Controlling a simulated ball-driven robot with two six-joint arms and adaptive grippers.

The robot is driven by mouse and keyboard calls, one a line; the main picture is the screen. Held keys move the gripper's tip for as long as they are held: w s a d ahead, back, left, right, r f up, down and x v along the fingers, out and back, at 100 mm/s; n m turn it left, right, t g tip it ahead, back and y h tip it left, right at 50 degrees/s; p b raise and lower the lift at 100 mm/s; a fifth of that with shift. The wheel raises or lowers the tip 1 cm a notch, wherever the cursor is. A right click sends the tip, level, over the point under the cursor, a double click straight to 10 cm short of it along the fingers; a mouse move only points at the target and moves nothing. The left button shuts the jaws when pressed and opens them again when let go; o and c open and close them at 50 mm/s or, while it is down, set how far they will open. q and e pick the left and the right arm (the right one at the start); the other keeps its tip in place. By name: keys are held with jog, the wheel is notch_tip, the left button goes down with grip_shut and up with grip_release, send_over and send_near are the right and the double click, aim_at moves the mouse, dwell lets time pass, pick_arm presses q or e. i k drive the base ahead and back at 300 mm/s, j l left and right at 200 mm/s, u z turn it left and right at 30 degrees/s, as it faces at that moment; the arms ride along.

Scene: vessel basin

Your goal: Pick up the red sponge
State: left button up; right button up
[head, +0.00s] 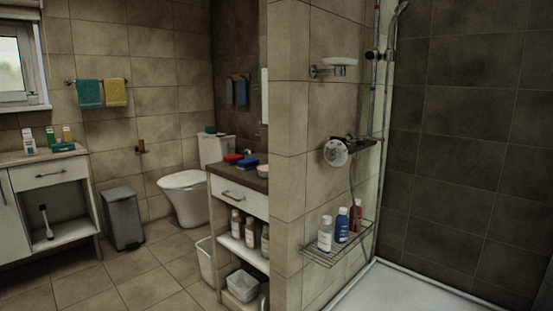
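A small red sponge (233,158) lies on the dark top of the vanity cabinet (240,174), at its far left end. A blue sponge-like block (247,163) lies just in front of it and to its right. A pink round item (263,171) sits nearer, against the tiled partition wall. Neither of my grippers shows in the head view.
The tiled partition wall (292,130) stands right of the vanity and hides part of it. A wire shelf (338,243) with several bottles juts from its shower side. A toilet (188,190) and grey bin (123,218) stand behind. Tiled floor at left is open.

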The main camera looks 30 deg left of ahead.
aim_at(229, 160)
jog(key=i+j+z, duration=0.2)
jog(key=j, duration=0.2)
jog(key=i+j+z, duration=0.1)
jog(key=j+z, duration=0.15)
jog(key=j, duration=0.15)
jog(key=i+j+z, duration=0.2)
jog(key=j, duration=0.25)
jog(key=j+z, duration=0.2)
jog(key=j, duration=0.2)
